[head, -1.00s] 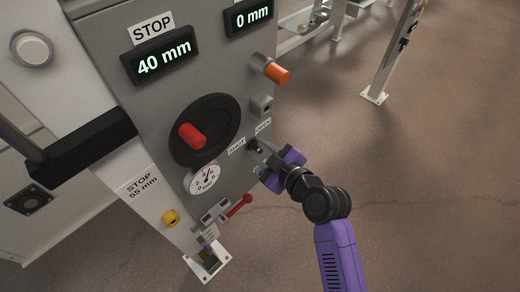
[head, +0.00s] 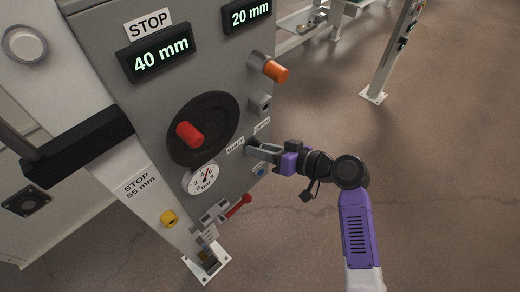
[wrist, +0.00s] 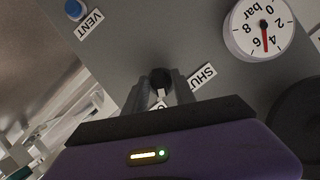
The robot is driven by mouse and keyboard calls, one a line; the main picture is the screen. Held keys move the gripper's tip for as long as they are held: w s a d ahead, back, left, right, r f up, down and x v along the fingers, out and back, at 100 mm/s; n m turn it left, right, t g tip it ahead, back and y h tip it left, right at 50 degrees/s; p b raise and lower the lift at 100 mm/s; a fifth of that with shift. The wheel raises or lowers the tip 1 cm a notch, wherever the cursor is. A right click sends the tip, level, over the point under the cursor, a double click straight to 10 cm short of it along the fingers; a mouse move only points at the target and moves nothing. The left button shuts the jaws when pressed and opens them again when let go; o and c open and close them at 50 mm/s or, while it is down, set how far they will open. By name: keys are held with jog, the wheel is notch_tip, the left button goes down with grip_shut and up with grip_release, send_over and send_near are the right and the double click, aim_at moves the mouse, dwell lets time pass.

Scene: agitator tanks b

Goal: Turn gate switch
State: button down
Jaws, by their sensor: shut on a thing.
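The gate switch is a small dark knob on the grey panel (head: 225,85), between the SHUT label (head: 235,146) and the OPEN label (head: 262,127). In the wrist view the dark round knob (wrist: 160,77) shows between the fingertips. My gripper (head: 252,148) reaches it from the right with its fingers closed on the knob. It also shows in the wrist view (wrist: 161,88), with the SHUT label (wrist: 203,75) to the right and part of another label between the fingers. The fingers hide most of the knob, so its pointing direction is unclear.
Above the switch are a small grey box (head: 260,104) and an orange knob (head: 275,71). A red knob on a black disc (head: 189,134), a gauge (head: 203,179), a blue button (head: 259,172) and a red lever (head: 238,205) are close by.

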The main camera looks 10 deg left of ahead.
jog(key=shift+f+m+g+y+b, duration=0.15)
jog(key=shift+m+g+y+b, duration=0.2)
jog(key=shift+m+y, duration=0.6)
jog(key=shift+m+h, duration=0.25)
jog(key=shift+m, duration=0.2)
jog(key=c, duration=1.4)
grip_release()
jog(key=shift+d, duration=0.1)
jog(key=v, duration=0.7)
jog(key=shift+d+p, duration=0.3)
jog(key=shift+d, duration=0.05)
